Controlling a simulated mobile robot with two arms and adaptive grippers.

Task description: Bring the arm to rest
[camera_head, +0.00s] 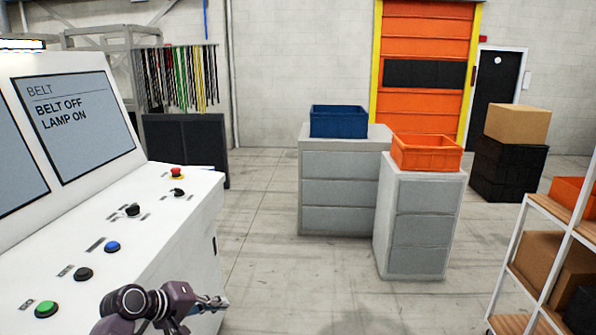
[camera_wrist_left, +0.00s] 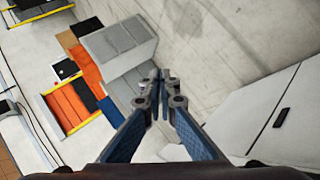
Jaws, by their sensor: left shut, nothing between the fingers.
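My left gripper (camera_head: 212,304) is at the bottom of the head view, by the lower right edge of the white control console (camera_head: 190,235). It also shows in the left wrist view (camera_wrist_left: 160,76), where its fingertips meet with nothing between them. The gripper appears clear of the console's buttons. The console screen (camera_head: 80,125) reads BELT OFF and LAMP ON. My right gripper is in neither view.
The console carries a green button (camera_head: 46,309), a blue button (camera_head: 112,246) and a red button (camera_head: 176,172). Grey cabinets hold a blue bin (camera_head: 338,121) and an orange bin (camera_head: 426,152). A shelf rack (camera_head: 545,205) stands at right. The floor between is clear.

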